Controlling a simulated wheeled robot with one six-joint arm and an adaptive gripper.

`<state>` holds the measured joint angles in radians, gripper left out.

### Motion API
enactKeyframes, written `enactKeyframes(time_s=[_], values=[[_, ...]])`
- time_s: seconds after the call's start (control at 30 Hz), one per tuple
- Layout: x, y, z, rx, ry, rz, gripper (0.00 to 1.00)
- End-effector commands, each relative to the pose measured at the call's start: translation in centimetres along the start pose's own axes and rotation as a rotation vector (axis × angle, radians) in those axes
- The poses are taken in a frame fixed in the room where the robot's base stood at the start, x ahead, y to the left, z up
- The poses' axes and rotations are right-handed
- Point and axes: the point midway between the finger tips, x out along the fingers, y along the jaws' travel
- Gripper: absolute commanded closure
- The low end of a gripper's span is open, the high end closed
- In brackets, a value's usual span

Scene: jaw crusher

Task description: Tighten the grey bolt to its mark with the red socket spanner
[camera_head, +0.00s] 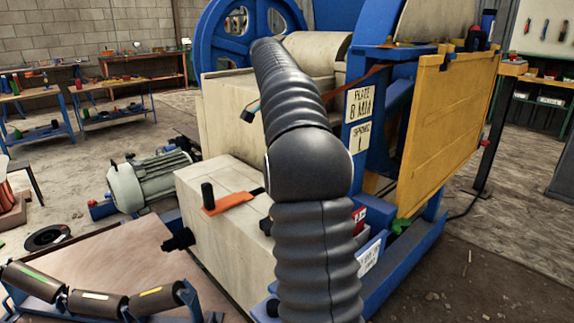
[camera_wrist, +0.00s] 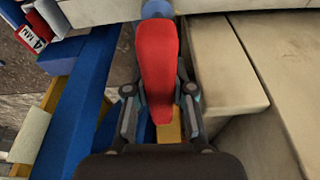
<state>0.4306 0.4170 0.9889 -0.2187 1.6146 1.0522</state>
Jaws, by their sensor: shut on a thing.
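In the wrist view the red socket spanner (camera_wrist: 157,52) lies between the two fingers of my gripper (camera_wrist: 159,92). The gripper is shut on its red body. The spanner's far end points to the top of the picture, where a round blue part (camera_wrist: 156,9) shows just beyond it. I cannot tell whether the two touch. I cannot make out the grey bolt or its mark in either view. In the head view my dark ribbed arm covers the middle of the crusher, and neither my gripper nor the spanner can be seen there.
The crusher's pale housing (camera_head: 228,226) and blue frame (camera_head: 362,150) stand close around my arm. A yellow panel (camera_head: 445,120) is at the right. A motor (camera_head: 150,181) and rollers (camera_head: 98,303) are at the left. Pale blocks (camera_wrist: 222,72) lie close right of my gripper.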

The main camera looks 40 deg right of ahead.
Motion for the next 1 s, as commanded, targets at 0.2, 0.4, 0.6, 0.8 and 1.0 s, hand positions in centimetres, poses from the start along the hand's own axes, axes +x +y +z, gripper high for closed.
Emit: enactKeyframes(time_s=[0.2,0.4,0.6,0.8,1.0], values=[[-0.4,0.0,-0.1,0.001,0.002,-0.002,1.0],[-0.4,0.0,-0.1,0.001,0.002,-0.002,1.0],[-0.6,0.0,-0.2,0.001,0.002,-0.002,1.0],[-1.1,0.0,-0.3,0.001,0.002,-0.002,1.0],[-1.5,0.0,-0.4,0.001,0.002,-0.002,1.0]])
